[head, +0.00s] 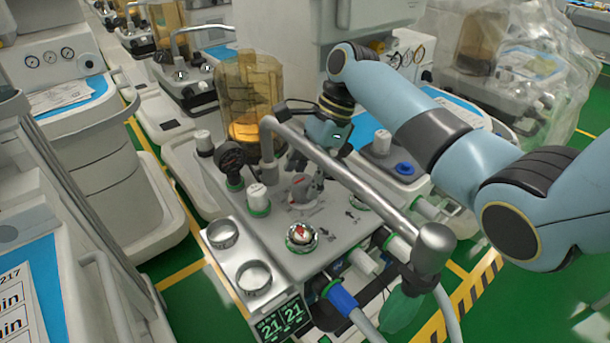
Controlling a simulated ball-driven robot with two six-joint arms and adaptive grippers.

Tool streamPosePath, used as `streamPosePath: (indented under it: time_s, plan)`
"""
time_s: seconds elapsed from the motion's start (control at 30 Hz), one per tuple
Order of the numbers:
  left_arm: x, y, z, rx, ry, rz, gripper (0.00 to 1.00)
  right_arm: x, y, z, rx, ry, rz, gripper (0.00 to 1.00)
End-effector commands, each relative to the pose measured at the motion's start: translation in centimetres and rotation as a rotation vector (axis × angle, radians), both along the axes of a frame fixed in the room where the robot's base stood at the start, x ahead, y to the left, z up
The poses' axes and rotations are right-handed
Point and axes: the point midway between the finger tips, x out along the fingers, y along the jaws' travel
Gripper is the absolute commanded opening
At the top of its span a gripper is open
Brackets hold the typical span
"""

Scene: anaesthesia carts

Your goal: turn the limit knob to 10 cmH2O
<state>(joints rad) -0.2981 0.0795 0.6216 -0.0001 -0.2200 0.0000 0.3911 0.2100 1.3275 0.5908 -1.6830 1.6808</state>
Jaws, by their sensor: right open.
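The anaesthesia machine's grey top panel (335,238) carries several controls. A grey knob (301,189) stands near its middle, and a round metal-rimmed dial with a red mark (300,236) sits nearer the front. I cannot tell for sure which is the limit knob, and the scale markings are too small to read. My right gripper (309,176) is open, pointing down just above and beside the grey knob. Its fingers are small and partly hidden by the metal bar, so I cannot tell whether they touch the knob. My left gripper is not in view.
A thick metal bar (350,180) crosses close in front of my right gripper. An amber canister (250,95), a black gauge (232,157) and a white green-ringed knob (257,198) stand left. A display (282,321) reads 21 and 21. Other carts surround the machine.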

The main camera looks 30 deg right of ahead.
Motion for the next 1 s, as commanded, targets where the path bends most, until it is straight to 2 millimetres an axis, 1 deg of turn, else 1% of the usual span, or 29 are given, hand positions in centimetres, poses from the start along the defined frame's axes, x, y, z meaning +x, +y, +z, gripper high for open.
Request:
streamPosePath:
  time_s: [0.1,0.3,0.73,0.83,1.0]
  plan:
    - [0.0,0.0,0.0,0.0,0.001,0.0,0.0,0.0,0.2,-0.3,0.001,0.001,0.0,0.67]
    - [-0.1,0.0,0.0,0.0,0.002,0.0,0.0,0.0,0.1,-0.3,0.0,0.001,0.0,0.67]
    - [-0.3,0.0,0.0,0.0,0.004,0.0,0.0,0.0,0.1,-0.3,0.0,0.001,0.0,0.11]
    - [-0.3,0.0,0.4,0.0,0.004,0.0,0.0,0.0,0.1,-0.1,0.0,0.001,0.019,0.11]
    - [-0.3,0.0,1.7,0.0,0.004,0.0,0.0,0.1,0.1,0.0,-0.001,0.002,0.12,0.11]
